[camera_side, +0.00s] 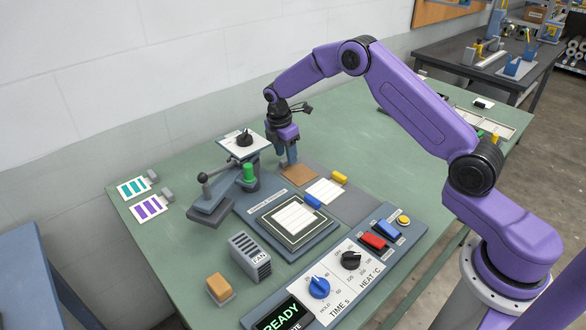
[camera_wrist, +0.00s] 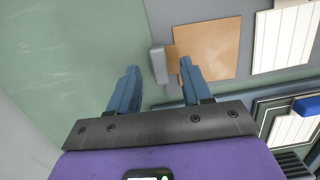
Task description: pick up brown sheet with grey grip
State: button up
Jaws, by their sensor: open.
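The brown sheet (camera_side: 299,175) lies flat on a grey mat beside my gripper in the side view. In the wrist view the brown sheet (camera_wrist: 207,48) is right of centre, with its small grey grip (camera_wrist: 158,65) at its left edge. My gripper (camera_side: 288,161) points down over that edge. In the wrist view its two blue fingers (camera_wrist: 158,68) are apart, and the grey grip appears in the gap between their tips. Nothing is held. The side view does not show the grey grip clearly behind the fingers, and I cannot tell the height left above it.
A white striped sheet (camera_side: 323,192) with a yellow grip (camera_side: 340,177) lies beside the brown sheet. Another striped sheet with a blue grip (camera_side: 312,201) lies on the press plate (camera_side: 268,219).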

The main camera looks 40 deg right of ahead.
jog(key=shift+f, duration=0.75)
grip_shut()
jog(key=shift+r, duration=0.1)
